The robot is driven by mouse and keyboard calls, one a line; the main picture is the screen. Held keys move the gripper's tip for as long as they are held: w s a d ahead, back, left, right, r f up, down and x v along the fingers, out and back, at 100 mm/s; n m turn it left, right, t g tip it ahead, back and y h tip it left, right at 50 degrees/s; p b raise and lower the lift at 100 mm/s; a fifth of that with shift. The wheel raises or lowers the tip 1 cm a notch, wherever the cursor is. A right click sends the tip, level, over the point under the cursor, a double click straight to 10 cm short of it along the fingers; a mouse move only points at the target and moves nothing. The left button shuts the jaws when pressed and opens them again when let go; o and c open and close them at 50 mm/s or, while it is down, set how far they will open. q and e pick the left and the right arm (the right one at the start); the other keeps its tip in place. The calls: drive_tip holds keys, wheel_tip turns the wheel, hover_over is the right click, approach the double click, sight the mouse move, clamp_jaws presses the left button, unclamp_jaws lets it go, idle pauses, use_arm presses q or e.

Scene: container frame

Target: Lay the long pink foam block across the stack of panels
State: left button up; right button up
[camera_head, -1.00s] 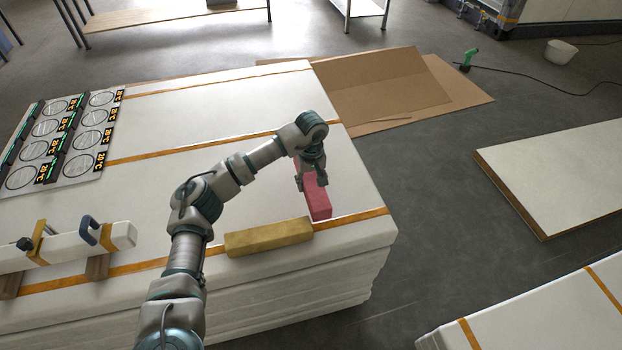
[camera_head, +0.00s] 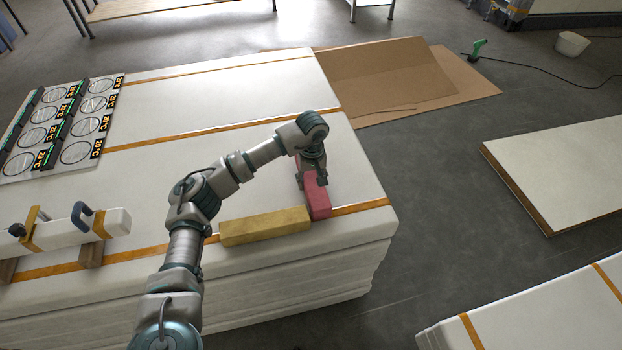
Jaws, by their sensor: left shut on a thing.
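The long pink foam block (camera_head: 317,199) is at the right part of the stack of white panels (camera_head: 190,95), its length running away from me. My left gripper (camera_head: 313,180) is shut on the pink block from above, partly hiding its far part. The block's near end is at the orange strap by the front edge, close to the right end of a yellow foam block (camera_head: 265,226). I cannot tell whether the pink block touches the panel surface. My right gripper is not in view.
A white beam with clamps (camera_head: 75,232) lies at the left front of the stack. A sheet with round dials (camera_head: 60,125) lies at the far left. Cardboard (camera_head: 385,75) lies on the floor behind. Other panels (camera_head: 565,170) stand to the right.

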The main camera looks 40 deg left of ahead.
use_arm(q)
drive_tip(key=shift+a+f, duration=0.35)
drive_tip(key=shift+f, duration=0.15)
drive_tip(key=shift+d+f, duration=0.1)
drive_tip(key=shift+d, duration=0.05)
drive_tip(key=o, duration=1)
drive_tip(key=shift+d, duration=0.15)
